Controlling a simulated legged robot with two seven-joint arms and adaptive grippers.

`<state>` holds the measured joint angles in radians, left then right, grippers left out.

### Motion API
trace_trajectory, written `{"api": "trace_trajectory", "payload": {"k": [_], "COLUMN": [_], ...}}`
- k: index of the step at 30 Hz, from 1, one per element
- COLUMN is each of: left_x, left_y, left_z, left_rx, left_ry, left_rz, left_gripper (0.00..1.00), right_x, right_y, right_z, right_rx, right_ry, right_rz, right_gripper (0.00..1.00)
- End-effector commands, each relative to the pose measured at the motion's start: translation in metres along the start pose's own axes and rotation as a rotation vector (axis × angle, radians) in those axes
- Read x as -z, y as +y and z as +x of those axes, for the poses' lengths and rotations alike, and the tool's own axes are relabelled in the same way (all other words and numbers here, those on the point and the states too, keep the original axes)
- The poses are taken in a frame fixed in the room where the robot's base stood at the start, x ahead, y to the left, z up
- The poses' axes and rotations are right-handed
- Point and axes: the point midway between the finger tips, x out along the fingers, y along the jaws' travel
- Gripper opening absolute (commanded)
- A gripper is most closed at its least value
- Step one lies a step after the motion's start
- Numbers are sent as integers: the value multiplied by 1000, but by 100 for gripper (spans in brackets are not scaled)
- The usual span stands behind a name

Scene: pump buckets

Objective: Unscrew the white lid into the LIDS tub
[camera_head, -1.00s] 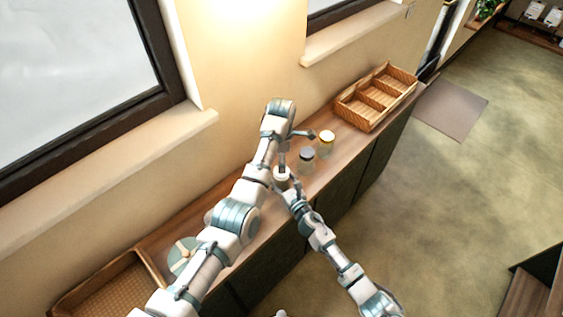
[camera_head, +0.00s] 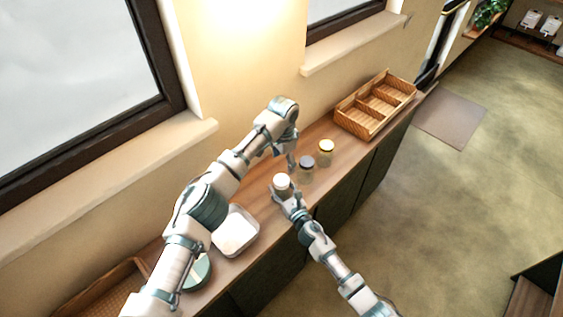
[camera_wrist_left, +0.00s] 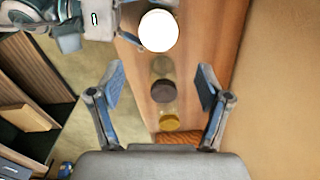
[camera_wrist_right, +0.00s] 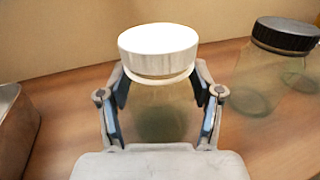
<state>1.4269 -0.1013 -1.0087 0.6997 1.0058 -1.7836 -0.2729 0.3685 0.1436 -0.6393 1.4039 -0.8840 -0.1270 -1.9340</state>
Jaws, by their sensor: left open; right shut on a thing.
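The white lid (camera_head: 282,181) sits on top of a clear jar on the counter; it also shows in the left wrist view (camera_wrist_left: 159,31). In the right wrist view the lid (camera_wrist_right: 158,50) has a thin pale ring just under it. My right gripper (camera_wrist_right: 162,110) is shut around the glass jar (camera_wrist_right: 160,115) below the lid. My left gripper (camera_wrist_left: 160,88) is open and empty, above and beside the lid, with the lid beyond its fingertips. A pale square tub (camera_head: 235,232) stands on the counter to the left; I can read no label on it.
A dark-lidded jar (camera_head: 306,161) and a yellow-lidded jar (camera_head: 326,147) stand behind the white-lidded one. A divided wicker basket (camera_head: 375,105) is at the far end. A round teal item (camera_head: 198,273) and a wicker tray (camera_head: 110,292) lie at the near left. The wall borders the counter.

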Motion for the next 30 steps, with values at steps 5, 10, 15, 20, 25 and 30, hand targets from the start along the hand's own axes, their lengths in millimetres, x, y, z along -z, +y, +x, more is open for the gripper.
{"api": "trace_trajectory", "payload": {"k": [5, 10, 15, 20, 25, 30], "left_x": [-6, -8, -9, -9, -9, -9], "left_y": [-1, 0, 0, 1, 1, 1], "left_z": [4, 19, 47, 70, 83, 85], "left_rx": [-15, -21, -21, -21, -20, -20], "left_ry": [-17, -21, -22, -20, -19, -18], "left_rz": [183, 222, 219, 218, 217, 217], "left_gripper": [77, 77, 77, 77, 77, 77], "right_x": [1, 1, 1, 1, 2, 2], "right_y": [0, 0, 0, 0, 0, 0], "right_z": [0, 0, 0, 0, 0, 0], "right_rx": [1, 1, 0, 0, 0, 0], "right_ry": [2, 2, 2, 2, 2, 3], "right_rz": [0, 0, 1, 1, 1, 1], "right_gripper": [0, 0, 0, 0, 0, 0]}}
